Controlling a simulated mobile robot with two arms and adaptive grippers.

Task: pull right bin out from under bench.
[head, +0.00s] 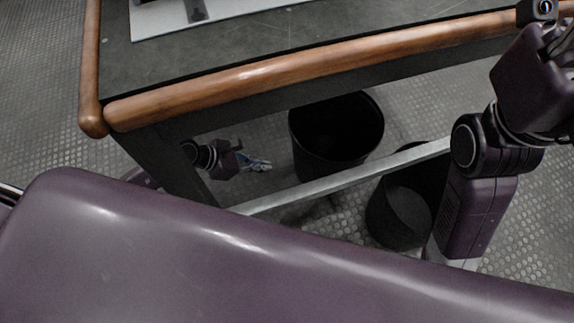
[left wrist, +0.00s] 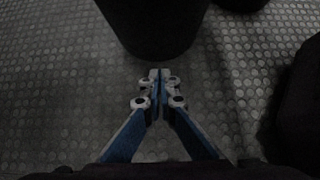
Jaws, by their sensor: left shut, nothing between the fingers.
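Two black round bins show in the head view. The right bin (head: 399,213) stands partly behind the bench's low rail and is partly covered by my right arm. The other bin (head: 335,143) stands farther back, under the bench (head: 330,62), with its open top showing. My left gripper (head: 266,164) is under the bench, left of both bins, shut and empty. In the left wrist view its fingertips (left wrist: 158,74) are together, just short of a dark bin (left wrist: 155,25); I cannot tell which bin this is. My right gripper's fingers are out of view.
A pale low rail (head: 345,180) runs between the bench legs. The bench has a rounded wooden edge (head: 300,70) and a dark left leg (head: 180,165). Textured floor (left wrist: 60,70) lies clear left of the gripper. A dark shape (left wrist: 300,105) stands at the right of the wrist view.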

